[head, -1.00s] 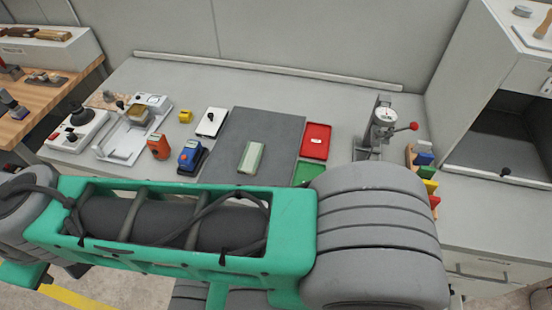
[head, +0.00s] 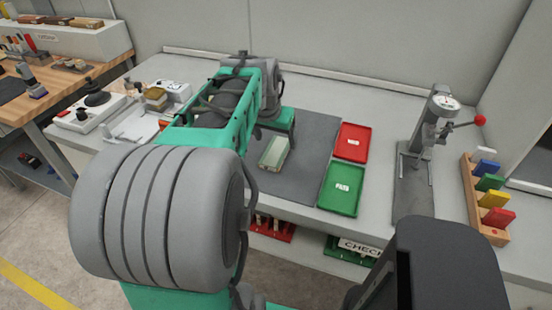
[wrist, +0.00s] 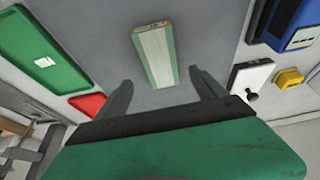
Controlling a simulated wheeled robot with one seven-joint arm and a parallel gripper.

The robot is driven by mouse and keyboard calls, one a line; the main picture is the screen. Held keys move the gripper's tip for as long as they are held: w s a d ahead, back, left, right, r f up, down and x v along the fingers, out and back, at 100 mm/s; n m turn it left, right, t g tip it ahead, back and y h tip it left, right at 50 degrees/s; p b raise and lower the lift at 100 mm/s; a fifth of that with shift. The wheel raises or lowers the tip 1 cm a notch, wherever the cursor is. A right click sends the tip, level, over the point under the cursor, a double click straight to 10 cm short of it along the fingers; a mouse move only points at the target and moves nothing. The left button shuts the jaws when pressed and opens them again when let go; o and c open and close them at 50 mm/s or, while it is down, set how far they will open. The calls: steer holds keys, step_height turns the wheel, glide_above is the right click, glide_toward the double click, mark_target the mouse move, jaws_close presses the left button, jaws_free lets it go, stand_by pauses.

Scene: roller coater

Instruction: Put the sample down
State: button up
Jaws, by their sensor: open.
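In the wrist view the sample (wrist: 155,52) points lengthwise toward my gripper. My gripper (wrist: 160,77) is open, with one finger on each side of the sample's near end and gaps between. I cannot tell how high the fingers are above the mat. In the head view my arm reaches over the table and its end hides the mat just behind the sample.
A red tray (head: 352,142) and a green tray (head: 341,190) lie right of the mat. A gauge stand (head: 425,150) with a red-knobbed lever and a rack of coloured pieces (head: 486,195) stand farther right. A blue device (wrist: 290,25) and a yellow item (wrist: 289,77) are near the gripper.

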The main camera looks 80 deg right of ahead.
mark_target(277, 149)
steer(key=x, duration=0.5)
steer(key=shift+w+f, duration=0.15)
steer(key=shift+f, duration=0.05)
steer(key=shift+c, duration=0.3)
steer(key=c, duration=1.6)
steer(key=shift+r, duration=0.15)
